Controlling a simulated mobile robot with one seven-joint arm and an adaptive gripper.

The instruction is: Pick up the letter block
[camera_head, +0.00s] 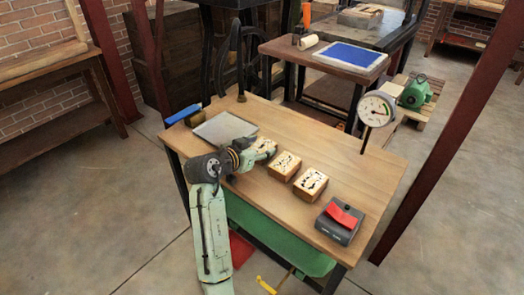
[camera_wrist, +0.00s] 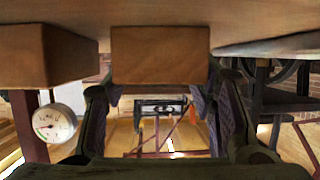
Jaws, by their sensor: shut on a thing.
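Three letter blocks with black marks on pale tops sit in a row on the wooden table. My gripper (camera_head: 250,155) is at the left block (camera_head: 264,146), which is partly hidden by it. In the wrist view, which looks upside down, the fingers (camera_wrist: 160,78) stand on either side of this brown block (camera_wrist: 160,55) and are shut on it. The block appears to be at the table top; I cannot tell whether it is lifted. The middle block (camera_head: 284,165) is close beside it and also shows in the wrist view (camera_wrist: 35,57). The right block (camera_head: 310,184) stands apart.
Bare wood lies behind the blocks. A press with a blue sheet (camera_head: 349,56) stands behind.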

